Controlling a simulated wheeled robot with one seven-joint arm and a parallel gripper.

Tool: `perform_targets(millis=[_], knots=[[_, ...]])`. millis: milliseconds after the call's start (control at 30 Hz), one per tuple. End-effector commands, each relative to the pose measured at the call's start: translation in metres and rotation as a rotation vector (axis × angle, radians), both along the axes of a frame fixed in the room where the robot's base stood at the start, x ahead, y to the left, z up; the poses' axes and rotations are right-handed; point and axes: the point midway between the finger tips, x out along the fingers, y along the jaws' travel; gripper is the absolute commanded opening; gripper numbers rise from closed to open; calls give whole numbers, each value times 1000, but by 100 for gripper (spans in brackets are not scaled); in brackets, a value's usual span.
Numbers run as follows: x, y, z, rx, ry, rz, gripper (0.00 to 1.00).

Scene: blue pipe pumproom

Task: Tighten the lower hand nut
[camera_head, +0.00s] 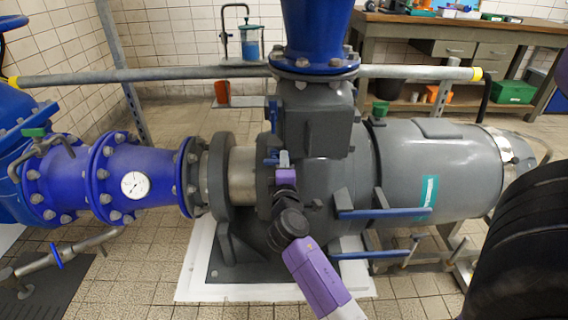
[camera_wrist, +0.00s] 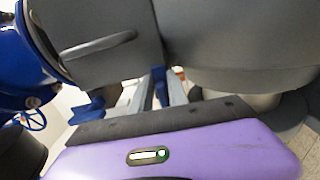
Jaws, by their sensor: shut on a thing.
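My gripper (camera_head: 279,163) reaches up to the flange side of the grey pump, below its square block. Its tips are at a small blue part, which I take to be the lower hand nut (camera_head: 270,161). Another blue hand nut (camera_head: 273,112) sits higher on the same side, clear of my gripper. In the wrist view the two pale fingers of my gripper (camera_wrist: 157,92) show beyond the purple housing, with a blue part (camera_wrist: 160,84) between them. The fingers are shut on it. The nut is mostly hidden, so its turn and seating cannot be told.
The grey pump body (camera_head: 440,165) fills the right, with blue bars (camera_head: 385,212) along its front. A blue flanged pipe (camera_head: 135,180) with a gauge is on the left. A horizontal grey pipe (camera_head: 180,74) runs behind. A workbench (camera_head: 450,35) stands at the back right.

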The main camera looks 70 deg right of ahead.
Motion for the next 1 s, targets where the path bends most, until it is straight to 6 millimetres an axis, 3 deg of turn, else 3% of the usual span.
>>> perform_targets(millis=[200, 233, 300, 667, 1000], knots=[[-1, 0, -2, 4, 0, -1, 0], [-1, 0, -2, 4, 0, -1, 24], [-1, 0, -2, 4, 0, -1, 33], [-2, 4, -1, 3, 1, 0, 33], [-22, 52, -1, 3, 3, 2, 33]])
